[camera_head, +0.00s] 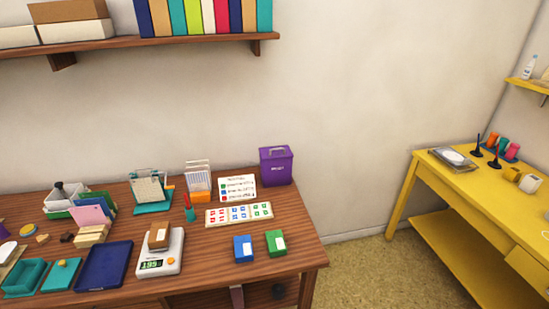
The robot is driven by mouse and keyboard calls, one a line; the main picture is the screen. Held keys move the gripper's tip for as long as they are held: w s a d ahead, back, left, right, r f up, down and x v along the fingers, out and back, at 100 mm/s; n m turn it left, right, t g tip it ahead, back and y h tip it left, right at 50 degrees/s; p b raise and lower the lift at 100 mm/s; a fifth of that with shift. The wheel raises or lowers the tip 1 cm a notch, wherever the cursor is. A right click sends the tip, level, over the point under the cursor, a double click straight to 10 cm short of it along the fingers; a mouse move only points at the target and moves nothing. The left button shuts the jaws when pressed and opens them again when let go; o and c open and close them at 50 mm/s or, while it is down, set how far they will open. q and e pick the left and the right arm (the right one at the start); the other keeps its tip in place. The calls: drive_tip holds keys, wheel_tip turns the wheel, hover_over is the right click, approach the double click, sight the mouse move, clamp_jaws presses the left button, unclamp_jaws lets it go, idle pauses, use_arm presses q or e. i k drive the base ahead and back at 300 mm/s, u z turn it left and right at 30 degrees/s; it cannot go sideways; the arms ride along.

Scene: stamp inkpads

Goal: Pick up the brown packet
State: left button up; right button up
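The brown packet (158,235) rests on the pan of a white scale (174,262) on the brown wooden table. The scale has a lit green display and an orange button. Neither of my grippers shows in the head view.
A dark blue tray (104,266) lies left of the scale. Blue (240,251) and green (275,245) boxes stand to its right, near the table's right edge. Behind are a stamp sheet (239,213), a purple bin (276,168) and racks. A yellow table (470,195) stands apart at right.

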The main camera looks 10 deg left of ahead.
sight(160, 231)
drive_tip(key=u, duration=1.4)
